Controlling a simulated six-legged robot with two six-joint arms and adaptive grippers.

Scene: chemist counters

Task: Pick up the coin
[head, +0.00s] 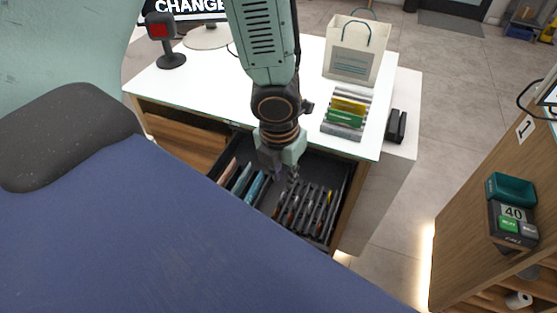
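My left gripper (284,172) hangs below the dark wrist of my arm, over the open cash drawer (322,163). Its fingers reach down near the middle of the drawer, between the banknote slots and the coin slots. They are small and dark against the drawer, so I cannot tell whether they are open or shut. Banknotes (240,180) stand in the left slots. The right side holds several dark, narrow coin slots (305,208). I cannot make out a single coin; one may be hidden by the gripper or too small to see. My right gripper is not in view.
The white counter (215,85) above the drawer holds a paper bag (353,62), a rack of coloured strips (346,110), a red-faced device (163,40) and a monitor (200,10). Floor between the counters is clear.

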